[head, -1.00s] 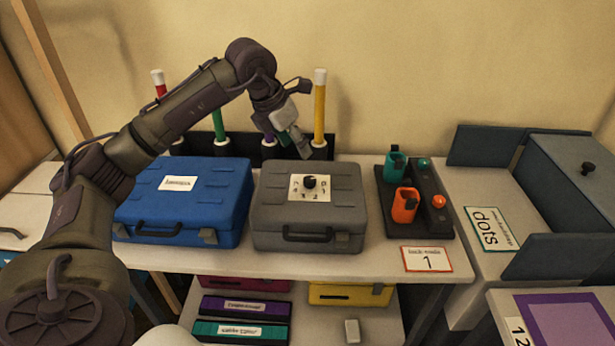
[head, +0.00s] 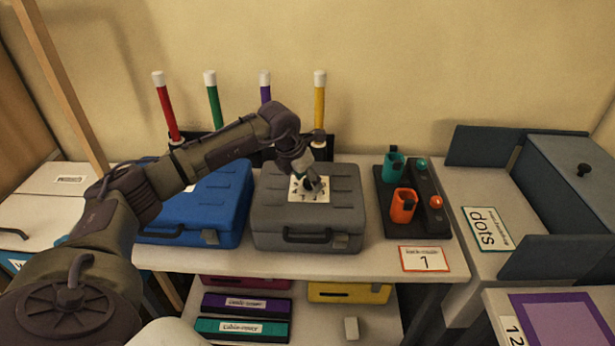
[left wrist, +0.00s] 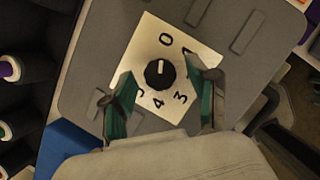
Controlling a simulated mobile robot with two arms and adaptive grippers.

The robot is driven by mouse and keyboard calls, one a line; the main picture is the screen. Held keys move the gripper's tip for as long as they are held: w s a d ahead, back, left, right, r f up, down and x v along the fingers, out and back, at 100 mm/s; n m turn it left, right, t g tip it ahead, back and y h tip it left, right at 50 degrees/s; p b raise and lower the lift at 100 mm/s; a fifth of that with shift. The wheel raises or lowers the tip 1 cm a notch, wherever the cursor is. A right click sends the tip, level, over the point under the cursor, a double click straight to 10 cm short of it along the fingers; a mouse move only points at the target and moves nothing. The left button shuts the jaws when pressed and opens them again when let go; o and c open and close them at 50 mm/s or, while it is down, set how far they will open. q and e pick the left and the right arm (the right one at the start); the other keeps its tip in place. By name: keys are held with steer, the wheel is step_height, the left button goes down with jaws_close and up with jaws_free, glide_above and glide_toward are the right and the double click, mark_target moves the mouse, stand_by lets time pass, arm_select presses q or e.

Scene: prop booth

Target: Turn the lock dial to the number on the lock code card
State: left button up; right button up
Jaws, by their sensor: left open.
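The black lock dial (left wrist: 160,73) sits on a white number plate (left wrist: 150,35) on the lid of the grey case (head: 265,215). In the left wrist view its white mark points towards the 0. The 1, 3 and 4 also show; a finger covers part of the plate at the right. The lock code card (head: 426,259) lies at the table's front right and reads 1. My left gripper (head: 311,186) is above the plate, open, its teal-padded fingers on either side of the dial, apart from it in the wrist view. My right gripper is not in view.
A blue case (head: 222,200) stands left of the grey one. Several coloured sticks stand in a rack behind. Bare table lies between grey case and card.

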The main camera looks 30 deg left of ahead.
arm_select(q)
jaws_close()
stand_by(0.4)
steer(key=shift+w+a+f+m+h+b, duration=0.1)
steer(key=shift+m+h+b, duration=0.3)
steer(key=shift+m+b, duration=0.5)
steer(key=shift+m+h, duration=0.3)
steer(key=shift+m, duration=0.6)
steer(key=m+b, duration=0.1)
steer(key=m, duration=0.1)
steer(key=m+g+h+b, duration=0.1)
steer(key=m, duration=0.1)
steer(key=shift+w+a+m+g, duration=0.1)
steer(key=shift+m+g, duration=0.2)
steer(key=shift+m, duration=0.1)
steer(key=shift+m+h, duration=0.3)
